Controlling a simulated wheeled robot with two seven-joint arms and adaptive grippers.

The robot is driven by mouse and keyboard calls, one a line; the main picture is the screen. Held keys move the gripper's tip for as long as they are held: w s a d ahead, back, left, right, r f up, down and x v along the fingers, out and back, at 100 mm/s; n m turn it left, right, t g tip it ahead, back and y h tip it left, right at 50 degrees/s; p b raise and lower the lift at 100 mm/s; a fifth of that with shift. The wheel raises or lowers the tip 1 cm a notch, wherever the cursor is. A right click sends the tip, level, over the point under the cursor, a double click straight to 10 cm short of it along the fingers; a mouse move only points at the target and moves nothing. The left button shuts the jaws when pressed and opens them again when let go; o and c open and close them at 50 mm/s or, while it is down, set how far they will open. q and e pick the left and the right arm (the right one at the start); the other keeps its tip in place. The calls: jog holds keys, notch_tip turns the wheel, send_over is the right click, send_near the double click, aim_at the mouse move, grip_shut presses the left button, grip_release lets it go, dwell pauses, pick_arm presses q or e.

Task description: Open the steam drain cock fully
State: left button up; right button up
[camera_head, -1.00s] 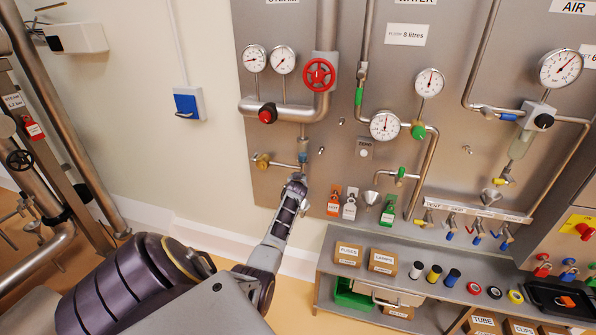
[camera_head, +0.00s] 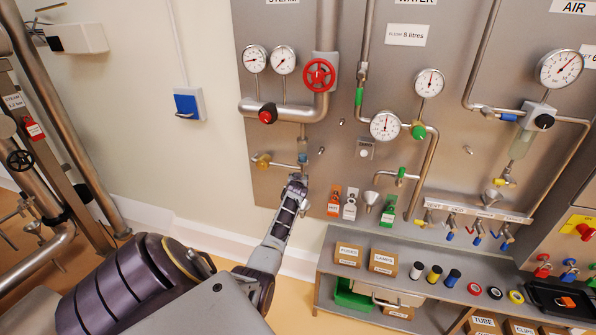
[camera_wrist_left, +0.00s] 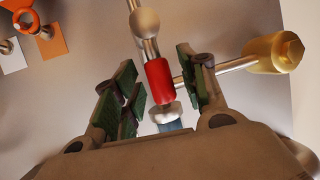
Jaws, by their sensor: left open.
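The steam drain cock is on the short pipe below the steam line, at the lower left of the panel in the head view. A red sleeve (camera_wrist_left: 159,80), seemingly its handle, shows in the left wrist view beside a steel ball fitting (camera_wrist_left: 145,22). My left gripper (camera_wrist_left: 164,78) is open, with green-padded fingers on either side of the red sleeve; I cannot tell whether they touch it. A blue piece (camera_wrist_left: 172,125) shows below the sleeve. In the head view my left gripper (camera_head: 297,180) is just below the pipe's lower end and hides the handle.
A brass fitting (camera_head: 262,161) is on the side pipe, close to my left fingers in the wrist view (camera_wrist_left: 275,53). Above are the red steam handwheel (camera_head: 319,75) and a red-capped valve (camera_head: 267,114).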

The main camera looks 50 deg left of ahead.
pick_arm(q)
jog(key=shift+s+d, duration=0.1)
jog(key=v, duration=1.1)
jog(key=shift+s, duration=0.2)
dwell(0.4)
jog(key=shift+d+r, duration=0.15)
jog(key=shift+r, duration=0.05)
dwell(0.6)
